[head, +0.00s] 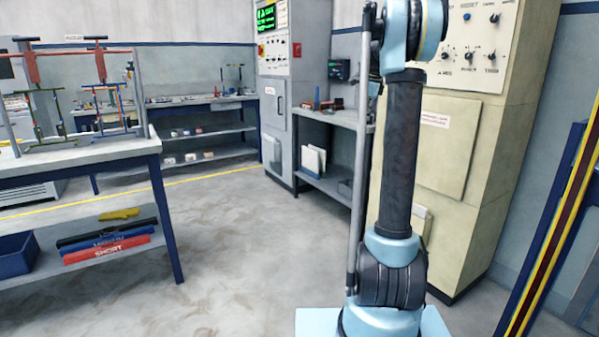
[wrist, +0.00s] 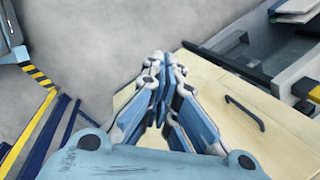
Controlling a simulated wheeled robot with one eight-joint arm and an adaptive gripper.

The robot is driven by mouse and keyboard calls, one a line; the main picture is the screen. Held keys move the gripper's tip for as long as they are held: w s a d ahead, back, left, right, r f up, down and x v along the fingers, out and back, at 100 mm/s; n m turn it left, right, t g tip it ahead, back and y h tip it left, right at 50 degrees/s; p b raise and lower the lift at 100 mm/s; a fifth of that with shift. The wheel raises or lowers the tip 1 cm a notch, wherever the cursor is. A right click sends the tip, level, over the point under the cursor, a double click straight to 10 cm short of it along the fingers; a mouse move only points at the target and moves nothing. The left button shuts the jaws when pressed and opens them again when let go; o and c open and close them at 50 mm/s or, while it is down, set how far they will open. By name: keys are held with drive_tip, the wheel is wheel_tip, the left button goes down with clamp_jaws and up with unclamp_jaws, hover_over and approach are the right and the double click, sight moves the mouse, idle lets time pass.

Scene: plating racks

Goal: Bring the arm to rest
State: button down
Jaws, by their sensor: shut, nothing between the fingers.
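My gripper (wrist: 165,75) shows in the wrist view with its blue and grey fingers drawn together and nothing between them. It points down over the grey floor and a pale yellow cabinet front with a dark handle. In the head view my arm stands upright at the right of centre. Its upper end runs out of the top of the picture, so my gripper is hidden there.
A workbench (head: 80,163) with racks stands at the left, with a blue bin (head: 17,256) on its lower shelf. A cream control cabinet (head: 470,150) stands close behind my arm. The middle floor is clear.

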drive_tip(key=s+a+f+n, duration=0.2)
drive_tip(key=s+f+n, duration=0.15)
drive_tip(key=s, duration=0.65)
drive_tip(key=s+a+f+n, duration=0.2)
drive_tip(key=s+a+n, duration=0.15)
drive_tip(key=s, duration=0.65)
drive_tip(key=s+a+f+n, duration=0.2)
drive_tip(key=s+f+n, duration=0.15)
drive_tip(key=s, duration=0.65)
drive_tip(key=s+a+f+n+g+h, duration=0.1)
drive_tip(key=s+f+n, duration=0.9)
drive_tip(key=s+f, duration=0.9)
drive_tip(key=s, duration=0.3)
drive_tip(key=shift+s, duration=0.4)
drive_tip(key=shift+w+f, duration=0.2)
drive_tip(key=shift+w, duration=0.3)
